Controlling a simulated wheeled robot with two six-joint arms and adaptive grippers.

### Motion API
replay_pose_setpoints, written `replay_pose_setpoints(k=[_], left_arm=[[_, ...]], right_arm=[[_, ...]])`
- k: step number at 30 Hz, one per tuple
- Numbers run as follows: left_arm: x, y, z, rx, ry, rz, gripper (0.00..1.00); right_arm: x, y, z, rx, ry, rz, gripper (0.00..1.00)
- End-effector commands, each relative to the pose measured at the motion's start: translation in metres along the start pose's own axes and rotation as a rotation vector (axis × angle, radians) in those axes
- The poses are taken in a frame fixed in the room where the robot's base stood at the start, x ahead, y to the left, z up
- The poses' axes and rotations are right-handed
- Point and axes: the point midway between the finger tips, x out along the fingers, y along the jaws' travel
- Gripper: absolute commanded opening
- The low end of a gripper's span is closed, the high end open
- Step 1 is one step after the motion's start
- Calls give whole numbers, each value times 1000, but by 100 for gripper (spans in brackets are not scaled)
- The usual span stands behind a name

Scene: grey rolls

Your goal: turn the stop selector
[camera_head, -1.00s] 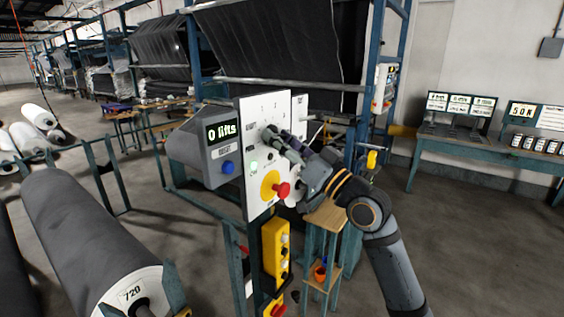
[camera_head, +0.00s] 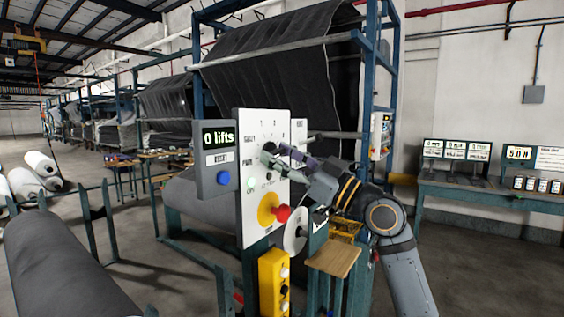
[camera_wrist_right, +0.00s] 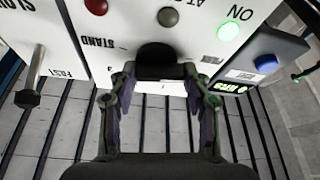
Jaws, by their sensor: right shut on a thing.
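The stop selector (camera_wrist_right: 156,60) is a dark knob on the white control panel (camera_head: 246,130). In the right wrist view it stands at the top centre, between my two fingers. My right gripper (camera_wrist_right: 158,85) is shut on it, one finger on each side. In the head view my right gripper (camera_head: 275,155) reaches in from the right to the panel face and mostly hides the knob. The printed scale around the knob is partly covered, so its exact setting is hard to read. My left gripper is in neither view.
A "0 lifts" display (camera_head: 218,137) with a blue button (camera_head: 223,178) is left of the panel. A red mushroom button (camera_head: 283,213) on a yellow plate is below. A lever (camera_wrist_right: 32,85) shows at left in the wrist view. A wooden stand (camera_head: 333,262) is below my arm.

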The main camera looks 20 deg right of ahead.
Motion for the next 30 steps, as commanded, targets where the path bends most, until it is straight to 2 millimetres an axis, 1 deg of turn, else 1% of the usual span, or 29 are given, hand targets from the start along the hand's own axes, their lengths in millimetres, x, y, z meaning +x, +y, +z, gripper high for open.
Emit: replay_pose_setpoints(k=[8,9,13,14,23,26,30], left_arm=[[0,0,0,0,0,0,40],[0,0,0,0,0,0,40],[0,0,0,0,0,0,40],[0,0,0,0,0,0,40],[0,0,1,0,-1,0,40],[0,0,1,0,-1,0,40],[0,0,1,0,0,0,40]], right_arm=[[0,0,2,0,-6,-1,17],[0,0,2,0,-6,-1,53],[0,0,2,0,-4,0,70],[0,0,1,0,-4,0,72],[-1,0,1,-1,-2,1,72],[-8,1,1,-4,-3,4,72],[-27,0,2,-7,-9,2,72]])
